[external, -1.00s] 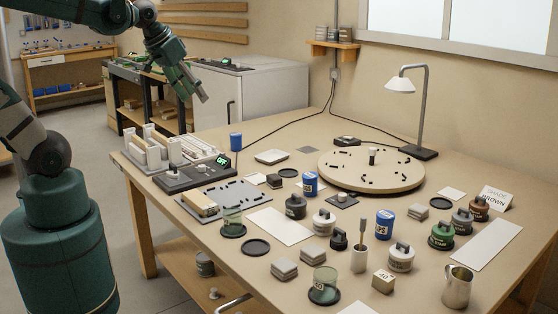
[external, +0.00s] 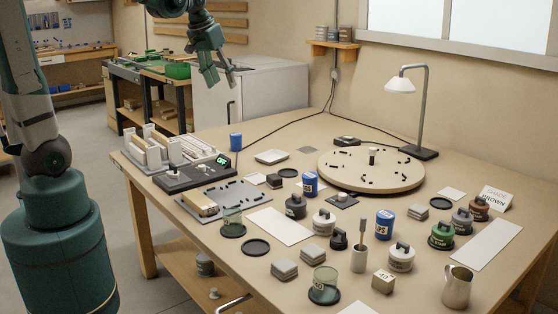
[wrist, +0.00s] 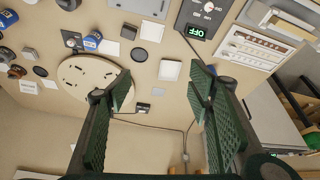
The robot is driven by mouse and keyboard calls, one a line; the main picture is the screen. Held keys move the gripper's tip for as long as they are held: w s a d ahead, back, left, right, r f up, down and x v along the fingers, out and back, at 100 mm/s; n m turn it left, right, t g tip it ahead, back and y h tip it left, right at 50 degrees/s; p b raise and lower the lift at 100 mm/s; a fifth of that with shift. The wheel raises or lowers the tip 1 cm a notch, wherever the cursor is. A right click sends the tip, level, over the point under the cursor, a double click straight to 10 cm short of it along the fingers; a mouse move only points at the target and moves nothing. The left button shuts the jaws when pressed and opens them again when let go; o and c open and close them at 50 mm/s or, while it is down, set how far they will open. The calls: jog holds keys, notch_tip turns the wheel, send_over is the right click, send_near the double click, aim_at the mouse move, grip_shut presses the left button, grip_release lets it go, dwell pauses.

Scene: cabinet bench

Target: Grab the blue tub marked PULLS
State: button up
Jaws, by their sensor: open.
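Three blue tubs stand on the bench. One (external: 385,225) is right of the middle, with a white label. Another (external: 310,184) is near the round board, also labelled. A third (external: 236,141) stands at the back left with no readable label. The lettering is too small for me to tell which says PULLS. In the wrist view, one labelled blue tub (wrist: 92,41) is at upper left and another (wrist: 9,18) is at the left edge. My gripper (external: 221,80) is open and empty, high above the back left of the bench; its spread fingers show in the wrist view (wrist: 160,88).
A round board (external: 372,170) and a desk lamp (external: 412,100) stand at the back right. Dark lidded pots, glass jars, a metal jug (external: 457,287) and small blocks crowd the front right. A device reading OFF (external: 195,172) and a white rack (external: 170,147) are at left.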

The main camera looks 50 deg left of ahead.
jog(key=w+a+f+n+g, duration=0.1)
jog(key=w+a+f, duration=0.3)
jog(key=w+a, duration=0.4)
jog(key=n+g, duration=0.3)
send_near(236, 134)
jog(key=shift+h, duration=0.4)
jog(key=f, duration=0.6)
jog(key=shift+w+a, duration=0.15)
jog(key=shift+a, duration=0.2)
jog(key=shift+a+f, duration=0.2)
jog(key=shift+f, duration=0.1)
jog(key=shift+f+b, duration=0.45)
jog(key=shift+f, duration=0.85)
